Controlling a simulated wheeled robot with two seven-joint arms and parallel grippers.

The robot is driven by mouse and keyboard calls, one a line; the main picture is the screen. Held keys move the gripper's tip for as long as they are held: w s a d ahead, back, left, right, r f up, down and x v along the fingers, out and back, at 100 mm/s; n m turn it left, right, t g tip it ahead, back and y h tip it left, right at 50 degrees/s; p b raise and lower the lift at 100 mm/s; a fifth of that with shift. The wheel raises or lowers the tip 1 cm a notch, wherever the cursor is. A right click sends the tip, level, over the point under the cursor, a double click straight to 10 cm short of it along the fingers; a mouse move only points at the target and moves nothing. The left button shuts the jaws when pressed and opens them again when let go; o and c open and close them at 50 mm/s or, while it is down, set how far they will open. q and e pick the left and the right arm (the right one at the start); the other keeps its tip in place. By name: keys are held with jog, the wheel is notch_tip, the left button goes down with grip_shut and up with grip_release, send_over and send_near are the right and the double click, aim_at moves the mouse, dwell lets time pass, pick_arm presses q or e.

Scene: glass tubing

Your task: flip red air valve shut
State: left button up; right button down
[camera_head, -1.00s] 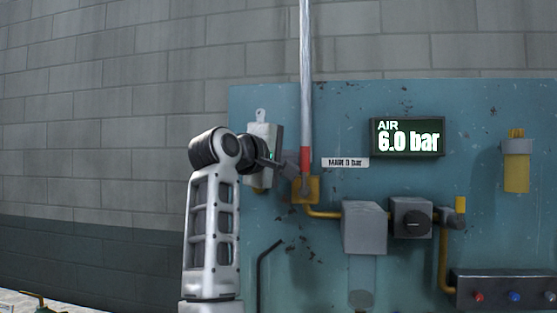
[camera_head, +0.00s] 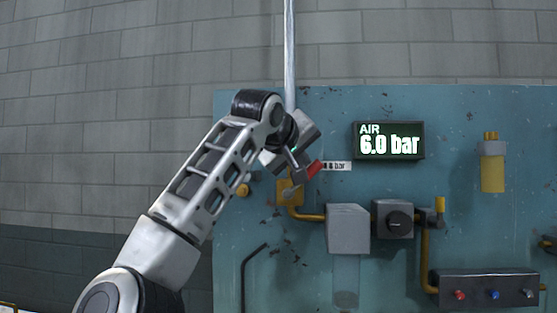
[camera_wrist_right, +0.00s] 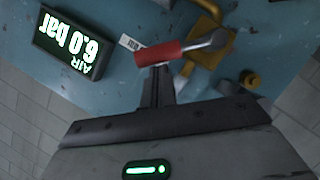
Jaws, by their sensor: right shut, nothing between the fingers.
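The red valve handle (camera_head: 315,168) leans up and to the right from its yellow valve body (camera_head: 290,193) on the blue panel. In the right wrist view the red grip (camera_wrist_right: 160,53) sits on a grey metal lever joined to the yellow fitting (camera_wrist_right: 205,52). My right gripper (camera_head: 301,174) is shut with nothing between its fingers. Its fingertips (camera_wrist_right: 158,72) are right beside the red grip and seem to touch its side. My gripper hides part of the lever in the head view. My left gripper is not in view.
A display (camera_head: 388,140) reads AIR 6.0 bar. A vertical tube (camera_head: 290,50) runs up behind my wrist. A grey box (camera_head: 348,229), a dark knob (camera_head: 398,219) and yellow pipe (camera_head: 425,260) lie to the lower right. A small label (camera_head: 337,166) is beside the handle.

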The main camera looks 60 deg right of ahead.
jog(key=shift+s+d+f+m+t+y, duration=0.2)
jog(key=shift+s+f+m+t+y, duration=0.1)
jog(key=shift+s+m, duration=0.2)
jog(key=shift+s+d+f+m+t+y, duration=0.2)
jog(key=shift+s+m+t, duration=0.15)
jog(key=shift+m, duration=0.15)
jog(key=shift+s+d+f+m+t+y+b, duration=0.3)
jog(key=shift+s+f+m+t+b, duration=0.25)
jog(key=shift+m, duration=0.25)
jog(key=shift+s+d+f+m+t+y+b, duration=0.1)
jog(key=shift+s+f+m+t+y+b, duration=0.15)
jog(key=shift+f, duration=0.25)
jog(key=shift+s+d+f+m+t+y+b, duration=0.15)
jog(key=shift+s+f+m+b, duration=0.1)
jog(key=shift+f+m+b, duration=0.15)
jog(key=shift+f, duration=0.15)
jog(key=p, duration=0.2)
send_near(317, 169)
notch_tip(317, 169, down, 2)
jog(key=s, duration=0.2)
jog(key=shift+w+a+f, duration=0.1)
